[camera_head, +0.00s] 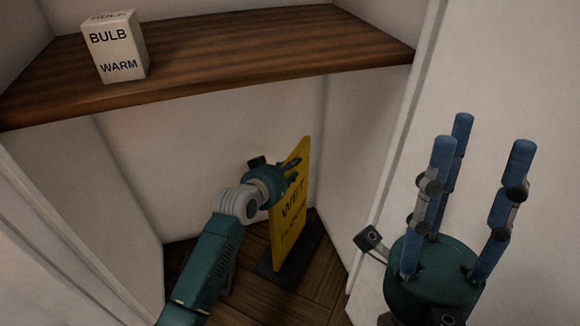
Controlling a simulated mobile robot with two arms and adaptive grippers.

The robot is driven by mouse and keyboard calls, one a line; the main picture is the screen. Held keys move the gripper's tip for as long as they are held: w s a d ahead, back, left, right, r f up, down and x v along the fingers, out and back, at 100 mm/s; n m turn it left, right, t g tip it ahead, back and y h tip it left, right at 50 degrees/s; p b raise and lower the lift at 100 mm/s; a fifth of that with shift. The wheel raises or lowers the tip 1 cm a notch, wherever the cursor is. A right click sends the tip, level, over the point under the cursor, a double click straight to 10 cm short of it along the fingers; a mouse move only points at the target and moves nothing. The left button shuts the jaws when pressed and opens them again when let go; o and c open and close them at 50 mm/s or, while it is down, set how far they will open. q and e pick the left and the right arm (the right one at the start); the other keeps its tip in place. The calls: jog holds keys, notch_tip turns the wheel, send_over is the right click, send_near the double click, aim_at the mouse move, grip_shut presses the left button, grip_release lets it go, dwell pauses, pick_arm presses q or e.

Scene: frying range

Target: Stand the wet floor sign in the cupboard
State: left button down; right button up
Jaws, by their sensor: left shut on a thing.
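The yellow wet floor sign (288,219) stands upright inside the cupboard, below the shelf, with its dark base (290,258) at the wooden floor. I cannot tell whether the base fully rests on it. My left gripper (292,178) is shut on the sign near its upper part, and my arm hides some of its left side. The cupboard (140,165) has pale walls around the sign. My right gripper (482,165) is at the right, outside the cupboard, with its blue fingers spread open and empty.
A brown wooden shelf (260,60) crosses the cupboard above my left gripper. A white bulb box (118,50) stands on its left end. The cupboard's right edge (392,155) lies between my two grippers. Some floor (262,297) is bare in front of the sign.

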pick_arm(q)
jog(key=shift+w+r, duration=0.1)
jog(key=shift+r, duration=0.15)
jog(key=c, duration=1.5)
grip_release()
jog(key=shift+f, duration=0.45)
jog(key=shift+c, duration=0.2)
jog(key=shift+o, duration=0.9)
jog(key=shift+r, duration=0.1)
